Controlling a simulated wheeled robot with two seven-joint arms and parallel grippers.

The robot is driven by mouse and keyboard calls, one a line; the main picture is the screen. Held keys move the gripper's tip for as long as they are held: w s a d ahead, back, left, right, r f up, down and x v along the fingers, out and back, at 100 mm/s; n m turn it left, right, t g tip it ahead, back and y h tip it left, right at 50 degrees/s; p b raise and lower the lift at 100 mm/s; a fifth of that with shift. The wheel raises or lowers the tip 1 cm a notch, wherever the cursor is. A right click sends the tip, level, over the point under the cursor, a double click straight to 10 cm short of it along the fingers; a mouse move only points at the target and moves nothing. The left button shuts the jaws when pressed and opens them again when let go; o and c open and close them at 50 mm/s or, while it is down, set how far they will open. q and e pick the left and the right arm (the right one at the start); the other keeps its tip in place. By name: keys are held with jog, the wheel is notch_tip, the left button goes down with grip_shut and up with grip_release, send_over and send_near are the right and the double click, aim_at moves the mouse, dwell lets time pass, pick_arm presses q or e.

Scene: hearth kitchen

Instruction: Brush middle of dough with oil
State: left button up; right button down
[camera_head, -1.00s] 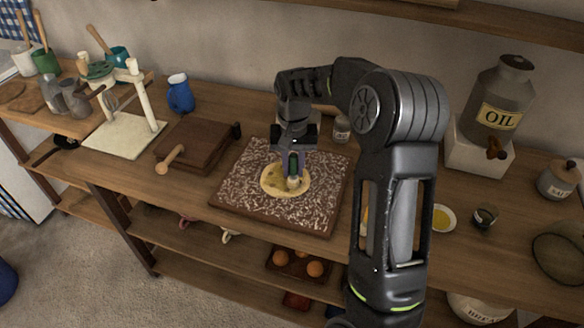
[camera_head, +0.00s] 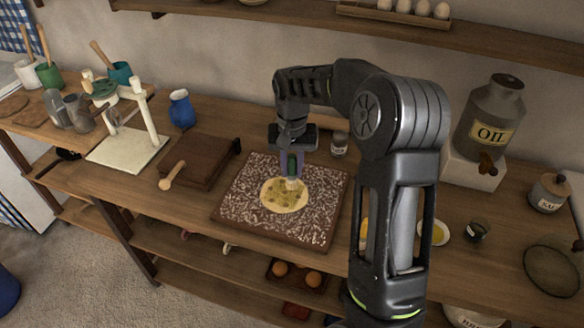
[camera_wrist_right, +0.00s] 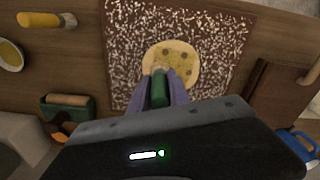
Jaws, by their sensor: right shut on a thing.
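A pale round of dough (camera_head: 283,200) with yellowish-brown patches lies on a brown, flour-speckled board (camera_head: 240,208). My right gripper (camera_head: 291,165) is above the dough's far side, shut on a brush. The brush's pale bristle end (camera_head: 293,184) is at the dough's far right part; whether it touches is hard to tell. In the right wrist view, the brush's green handle (camera_wrist_right: 159,90) sits between the purple fingers, with its tip at the near edge of the dough (camera_wrist_right: 178,58). My left gripper is not in view.
A jug labelled OIL (camera_head: 490,122) stands on a white block at the right. A dish of yellow oil (camera_head: 441,233) is beside my right arm. A dark wooden press with a handle (camera_head: 205,160) is left of the board. A small jar (camera_head: 339,144) stands behind.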

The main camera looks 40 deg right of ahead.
jog(key=shift+r+p, duration=0.75)
jog(key=shift+r, duration=0.75)
